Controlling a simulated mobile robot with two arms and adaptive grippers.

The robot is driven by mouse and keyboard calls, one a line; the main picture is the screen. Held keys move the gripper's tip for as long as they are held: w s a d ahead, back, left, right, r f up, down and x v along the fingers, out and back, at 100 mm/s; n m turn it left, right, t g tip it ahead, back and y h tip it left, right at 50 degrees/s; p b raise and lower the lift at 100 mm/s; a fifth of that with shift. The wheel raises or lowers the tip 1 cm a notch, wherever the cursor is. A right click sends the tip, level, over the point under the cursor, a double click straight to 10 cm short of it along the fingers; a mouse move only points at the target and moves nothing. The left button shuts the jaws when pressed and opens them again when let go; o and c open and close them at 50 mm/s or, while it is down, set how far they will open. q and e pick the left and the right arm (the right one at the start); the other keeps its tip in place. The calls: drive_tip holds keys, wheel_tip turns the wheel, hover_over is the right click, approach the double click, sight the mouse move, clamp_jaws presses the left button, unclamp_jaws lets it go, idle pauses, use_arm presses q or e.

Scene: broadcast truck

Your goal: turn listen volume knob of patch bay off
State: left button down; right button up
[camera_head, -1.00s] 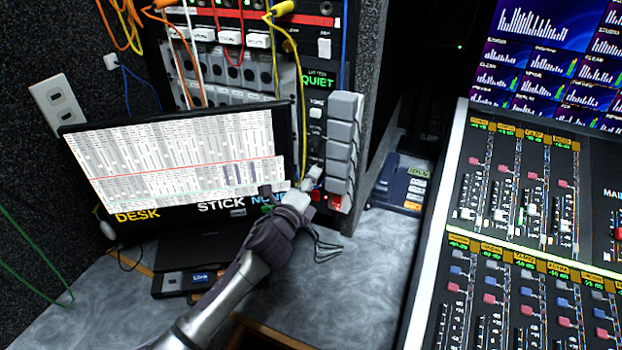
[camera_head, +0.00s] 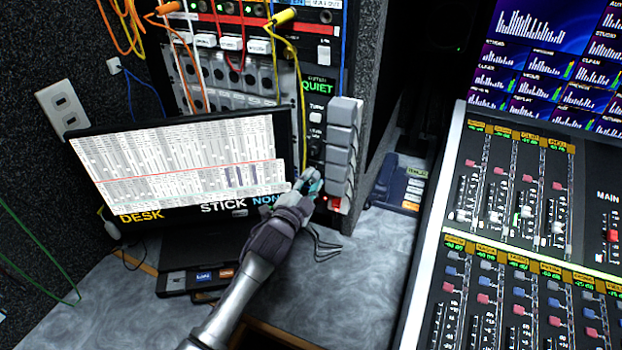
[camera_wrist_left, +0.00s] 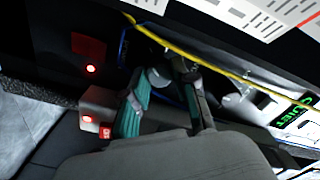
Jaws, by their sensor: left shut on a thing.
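The patch bay (camera_head: 317,73) is the dark upright panel with a green QUIET display, small knobs and several cables. My left gripper (camera_head: 309,179) is at its lower part, just right of the laptop screen. In the left wrist view its teal-padded fingers (camera_wrist_left: 166,94) are closed around a small dark knob (camera_wrist_left: 178,67), seemingly the listen volume knob. The fingers mostly hide this knob, and I cannot read its label or setting. My right gripper is not in view.
The laptop (camera_head: 187,165) stands close left of my left arm. A yellow cable (camera_wrist_left: 215,68) hangs near the fingers.

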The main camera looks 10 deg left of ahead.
use_arm(q)
drive_tip(key=n+p, duration=0.1)
drive_tip(key=n, duration=0.4)
drive_tip(key=shift+p, duration=0.4)
drive_tip(key=shift+f+n+p, duration=0.1)
drive_tip(key=shift+n+p, duration=0.2)
drive_tip(key=shift+n, duration=1)
drive_tip(key=c, duration=0.9)
unclamp_jaws()
drive_tip(key=shift+s, duration=0.15)
drive_tip(key=s+a, duration=0.2)
drive_tip(key=s, duration=0.9)
drive_tip(key=shift+s+a, duration=0.2)
drive_tip(key=shift+s, duration=0.1)
